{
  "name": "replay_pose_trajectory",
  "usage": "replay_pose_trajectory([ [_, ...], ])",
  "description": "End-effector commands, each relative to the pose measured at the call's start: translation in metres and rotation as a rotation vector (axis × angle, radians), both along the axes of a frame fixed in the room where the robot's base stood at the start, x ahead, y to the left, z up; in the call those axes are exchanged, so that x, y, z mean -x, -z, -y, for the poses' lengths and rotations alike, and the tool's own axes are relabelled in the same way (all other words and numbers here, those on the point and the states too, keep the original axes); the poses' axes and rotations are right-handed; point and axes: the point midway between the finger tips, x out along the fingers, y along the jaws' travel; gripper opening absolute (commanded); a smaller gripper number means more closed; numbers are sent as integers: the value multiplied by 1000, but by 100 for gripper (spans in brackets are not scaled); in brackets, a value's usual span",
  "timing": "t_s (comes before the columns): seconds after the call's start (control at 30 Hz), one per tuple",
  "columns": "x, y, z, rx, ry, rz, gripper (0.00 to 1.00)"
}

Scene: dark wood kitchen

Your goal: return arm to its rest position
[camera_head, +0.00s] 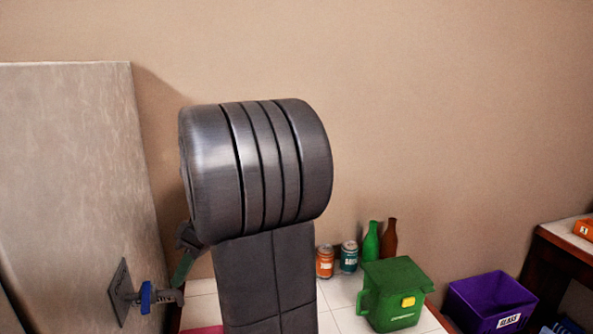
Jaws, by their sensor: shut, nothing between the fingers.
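My dark grey arm fills the middle of the head view, with a thick ribbed joint on top of an upright link. A small dark part with a dull green strip (186,250) shows at the joint's lower left edge. It may be the end of my arm with my gripper, but most of it is hidden behind the joint. I cannot make out fingertips. I see nothing held.
A tall grey panel (70,170) stands at left, with a fitting with a blue ring (147,297) beside it. On the white tiled counter (200,312) are cans (325,262), bottles (371,242) and a green bin (393,295). A purple "GLASS" box (490,300) is at right.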

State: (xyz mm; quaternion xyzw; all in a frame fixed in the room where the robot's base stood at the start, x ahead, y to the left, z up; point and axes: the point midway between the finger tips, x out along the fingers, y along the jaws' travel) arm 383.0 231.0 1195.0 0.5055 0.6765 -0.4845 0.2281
Motion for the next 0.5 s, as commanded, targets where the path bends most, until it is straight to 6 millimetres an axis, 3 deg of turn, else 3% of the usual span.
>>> replay_pose_trajectory([
  [0.23, -37, 3, 5, 0, -37, -1, 0],
  [0.5, -53, -19, 17, -1, -36, 2, 0],
])
